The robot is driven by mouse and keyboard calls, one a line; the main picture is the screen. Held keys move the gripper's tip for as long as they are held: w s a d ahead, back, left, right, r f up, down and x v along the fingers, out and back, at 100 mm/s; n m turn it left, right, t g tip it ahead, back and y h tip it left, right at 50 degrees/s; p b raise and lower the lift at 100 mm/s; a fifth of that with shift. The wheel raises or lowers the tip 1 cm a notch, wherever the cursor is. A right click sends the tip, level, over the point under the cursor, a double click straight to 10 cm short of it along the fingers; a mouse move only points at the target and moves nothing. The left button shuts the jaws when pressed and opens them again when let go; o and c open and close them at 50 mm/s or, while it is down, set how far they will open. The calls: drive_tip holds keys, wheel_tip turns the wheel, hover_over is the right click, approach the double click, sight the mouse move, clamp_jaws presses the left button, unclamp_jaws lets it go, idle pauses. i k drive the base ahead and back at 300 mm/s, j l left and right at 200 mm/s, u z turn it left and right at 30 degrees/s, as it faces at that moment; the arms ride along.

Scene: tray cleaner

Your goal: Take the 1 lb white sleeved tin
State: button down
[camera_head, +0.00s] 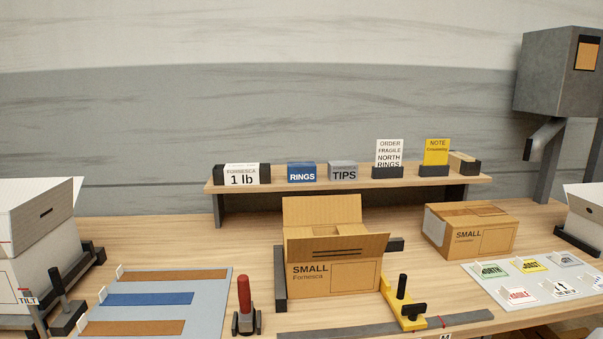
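The 1 lb white sleeved tin (242,175) is at the left end of the raised wooden shelf (400,184). It is a dark block with a white sleeve around its middle, printed "FORNESCA 1 lb", with dark ends showing on both sides. It lies with its label facing me, and nothing covers its front. A gap separates it from the blue RINGS box (301,172) to its right. My gripper is not in view.
An open SMALL carton (334,276) stands in front of the shelf. A grey TIPS box (343,171) and cards share the shelf. A second SMALL carton (470,230) is at right. A red-handled tool (244,295) stands in front. Bare wood lies below the tin.

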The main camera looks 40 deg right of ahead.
sight(236, 173)
drive_tip(key=z, duration=0.75)
drive_tip(key=i+j+z, duration=0.1)
drive_tip(key=j+z, duration=0.35)
drive_tip(key=j, duration=0.45)
drive_tip(key=i+j+z, duration=0.1)
drive_tip(key=i, duration=0.3)
drive_tip(key=i+j+z, duration=0.15)
drive_tip(key=i+j, duration=0.15)
drive_tip(key=i, duration=0.75)
